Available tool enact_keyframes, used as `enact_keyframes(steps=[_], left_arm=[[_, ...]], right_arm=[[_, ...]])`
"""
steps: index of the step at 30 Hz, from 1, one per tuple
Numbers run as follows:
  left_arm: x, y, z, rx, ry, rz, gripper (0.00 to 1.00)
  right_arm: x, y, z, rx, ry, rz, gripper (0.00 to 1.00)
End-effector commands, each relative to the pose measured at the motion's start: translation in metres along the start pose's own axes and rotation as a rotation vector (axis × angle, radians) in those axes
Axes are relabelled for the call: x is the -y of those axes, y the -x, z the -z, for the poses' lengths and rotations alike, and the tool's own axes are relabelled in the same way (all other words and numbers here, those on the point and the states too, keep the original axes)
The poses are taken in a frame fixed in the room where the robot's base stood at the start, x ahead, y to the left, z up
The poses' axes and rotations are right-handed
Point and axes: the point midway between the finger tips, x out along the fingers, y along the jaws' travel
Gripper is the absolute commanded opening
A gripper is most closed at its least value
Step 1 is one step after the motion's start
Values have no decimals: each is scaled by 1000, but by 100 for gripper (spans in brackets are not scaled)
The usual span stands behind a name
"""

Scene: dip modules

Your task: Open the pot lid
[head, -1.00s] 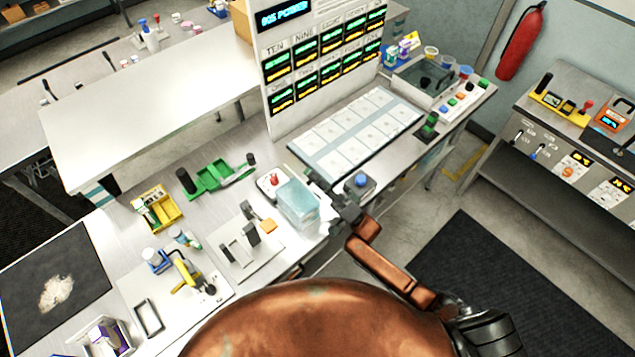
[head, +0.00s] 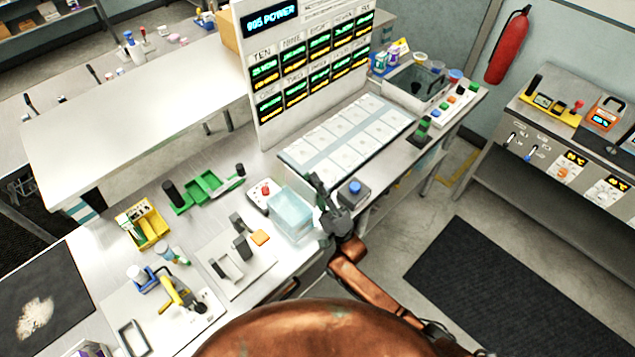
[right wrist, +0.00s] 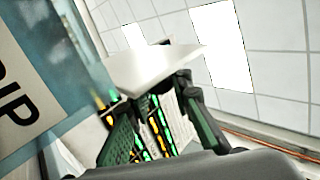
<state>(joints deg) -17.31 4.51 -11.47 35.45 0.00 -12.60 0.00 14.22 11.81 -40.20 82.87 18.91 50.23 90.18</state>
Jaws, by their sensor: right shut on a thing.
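A translucent pale-blue box (head: 290,214), the likely pot, stands near the bench's front edge. My right gripper (head: 322,192) is just right of its upper edge. In the right wrist view, my right gripper (right wrist: 157,88) is shut on a white flat piece (right wrist: 155,68) at its fingertips. I cannot tell how this piece, perhaps the lid, joins the box. A pale-blue surface with the letters DIP (right wrist: 18,100) shows close by on the left. In the head view the gripper hides part of the box's right side. My left gripper is not in view.
A blue-button box (head: 354,192) stands right of my right gripper. A red-button box (head: 264,194) is left of the pale-blue box, with a green holder (head: 205,187) farther left. A tall display panel (head: 290,70) rises behind. A pale tiled mat (head: 345,137) lies before it.

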Motion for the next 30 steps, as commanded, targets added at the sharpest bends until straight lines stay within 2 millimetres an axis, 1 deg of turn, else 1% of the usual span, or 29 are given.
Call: enact_keyframes(steps=[6,7,14,20,23,26,30], left_arm=[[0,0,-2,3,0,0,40],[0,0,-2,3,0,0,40],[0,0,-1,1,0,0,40],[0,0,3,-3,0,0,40],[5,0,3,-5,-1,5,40],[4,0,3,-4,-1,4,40],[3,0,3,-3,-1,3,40]], right_arm=[[-1,1,-1,1,0,-4,0],[-1,1,-1,1,0,-4,20],[0,1,0,0,2,-2,36],[0,1,0,0,3,-1,37],[1,0,0,0,3,0,37],[7,-6,0,0,2,3,37],[23,-21,-1,1,3,4,37]])
